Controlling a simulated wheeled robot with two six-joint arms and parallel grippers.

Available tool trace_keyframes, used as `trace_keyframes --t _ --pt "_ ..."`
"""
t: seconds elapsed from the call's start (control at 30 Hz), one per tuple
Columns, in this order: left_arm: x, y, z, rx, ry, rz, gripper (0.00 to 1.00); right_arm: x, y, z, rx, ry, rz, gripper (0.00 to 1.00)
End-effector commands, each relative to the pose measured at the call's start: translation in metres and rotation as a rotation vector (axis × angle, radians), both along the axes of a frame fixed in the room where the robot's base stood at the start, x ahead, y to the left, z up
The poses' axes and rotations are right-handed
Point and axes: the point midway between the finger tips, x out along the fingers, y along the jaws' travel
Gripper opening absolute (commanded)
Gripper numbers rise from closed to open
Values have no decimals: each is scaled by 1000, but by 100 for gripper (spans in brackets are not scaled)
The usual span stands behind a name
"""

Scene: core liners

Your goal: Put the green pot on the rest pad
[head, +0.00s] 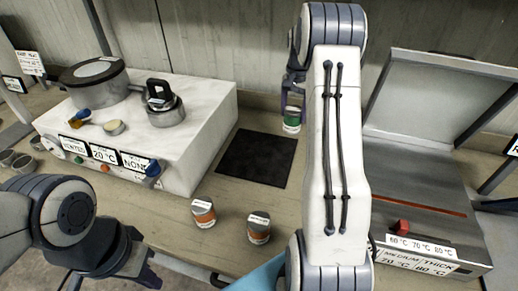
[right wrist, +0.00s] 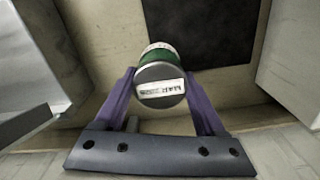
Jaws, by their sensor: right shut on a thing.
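The green pot (head: 291,121), a small can with a green band and a grey labelled lid, is at the back of the counter, just beyond the far right corner of the black rest pad (head: 254,158). My right gripper (head: 291,104) is shut on the pot, partly hidden by my right arm. In the right wrist view the pot (right wrist: 160,84) sits between the two purple fingers, and the pad (right wrist: 192,30) lies beyond it. I cannot tell whether the pot touches the counter. My left gripper (head: 143,270) is low at the left, away from the pot; its jaw opening is unclear.
A white heater block (head: 200,110) with a large lidded pot (head: 95,84) is left of the pad. A grey machine with a raised lid (head: 430,105) is at the right. The pad is bare.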

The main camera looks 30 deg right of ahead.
Motion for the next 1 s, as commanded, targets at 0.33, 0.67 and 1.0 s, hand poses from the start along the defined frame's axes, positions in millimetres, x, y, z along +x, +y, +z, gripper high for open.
trace_keyframes --t 0.33,0.67,1.0 --pt "0 0 19 0 0 0 0 34 70 -43 2 4 7 8" --pt "0 0 27 0 0 0 0 50 99 -68 0 1 4 8" --pt "0 0 37 0 0 0 0 50 98 -105 0 -1 3 8"
